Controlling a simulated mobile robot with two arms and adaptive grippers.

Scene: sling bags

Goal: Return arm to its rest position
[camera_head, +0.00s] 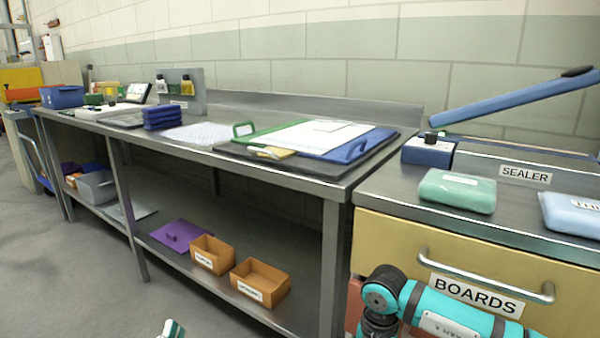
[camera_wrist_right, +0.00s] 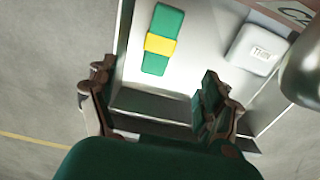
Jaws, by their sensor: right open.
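My right arm (camera_head: 440,310) shows at the lower right of the head view, in front of the drawer labelled BOARDS. Its gripper is outside the head view. In the right wrist view my right gripper (camera_wrist_right: 155,108) is open, with its two dark fingers wide apart and nothing between them. Beyond the fingers is a pale surface bearing a green item with a yellow band (camera_wrist_right: 160,44). My left gripper cannot be made out; only a small teal and white part shows at the bottom edge of the head view.
The steel bench (camera_head: 330,187) carries boards and trays, with orange bins (camera_head: 262,281) on its lower shelf. The sealer (camera_head: 430,150) and a green pack (camera_head: 457,191) stand on the right counter. A white labelled box (camera_wrist_right: 254,48) is near the right finger.

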